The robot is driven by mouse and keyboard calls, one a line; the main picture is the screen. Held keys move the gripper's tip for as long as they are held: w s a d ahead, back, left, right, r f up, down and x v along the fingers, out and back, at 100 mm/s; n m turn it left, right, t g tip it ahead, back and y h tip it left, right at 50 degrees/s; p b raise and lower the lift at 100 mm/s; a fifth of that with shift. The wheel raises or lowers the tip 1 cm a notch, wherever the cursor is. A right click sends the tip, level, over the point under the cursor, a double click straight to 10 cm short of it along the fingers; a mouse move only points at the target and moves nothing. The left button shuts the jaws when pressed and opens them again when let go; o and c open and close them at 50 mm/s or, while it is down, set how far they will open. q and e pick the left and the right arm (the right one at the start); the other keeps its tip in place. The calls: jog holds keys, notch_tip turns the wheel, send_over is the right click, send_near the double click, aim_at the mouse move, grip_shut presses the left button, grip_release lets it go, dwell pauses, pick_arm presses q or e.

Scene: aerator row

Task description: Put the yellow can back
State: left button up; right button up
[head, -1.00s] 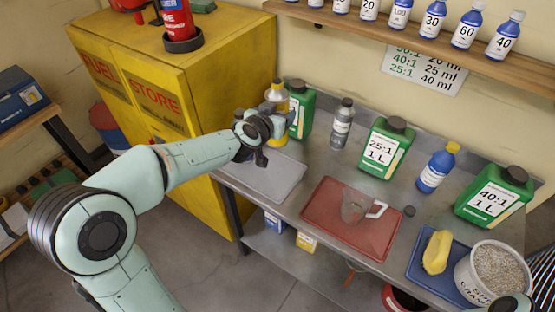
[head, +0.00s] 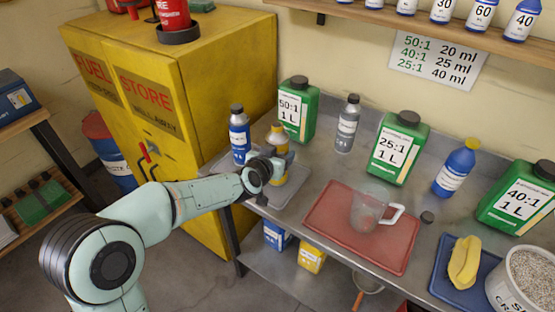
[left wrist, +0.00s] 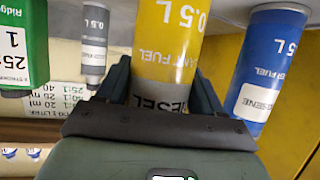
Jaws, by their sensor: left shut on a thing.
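The yellow can (head: 276,138), a bottle with a grey label and a yellow cap, is at the left end of the steel bench, over the grey mat (head: 292,194). My left gripper (head: 270,168) is shut on it from the front, and the can looks upright. In the left wrist view the yellow can (left wrist: 168,45) fills the space between the two fingers. My right gripper is not in view.
A blue can (head: 239,140) stands close left of the yellow can. A green 50:1 jug (head: 297,108) and a grey bottle (head: 347,124) stand behind and to the right. A red tray (head: 340,235) with a clear jug (head: 367,212) lies right of the mat.

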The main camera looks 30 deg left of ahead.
pick_arm(q)
jog(key=shift+w, duration=0.1)
jog(key=shift+f, duration=0.15)
jog(key=shift+f, duration=0.15)
jog(key=o, duration=1.1)
jog(key=shift+o, duration=0.2)
jog(key=p+v, duration=0.1)
jog(key=v, duration=1.1)
jog(key=shift+r+p, duration=0.25)
jog(key=shift+p, duration=0.1)
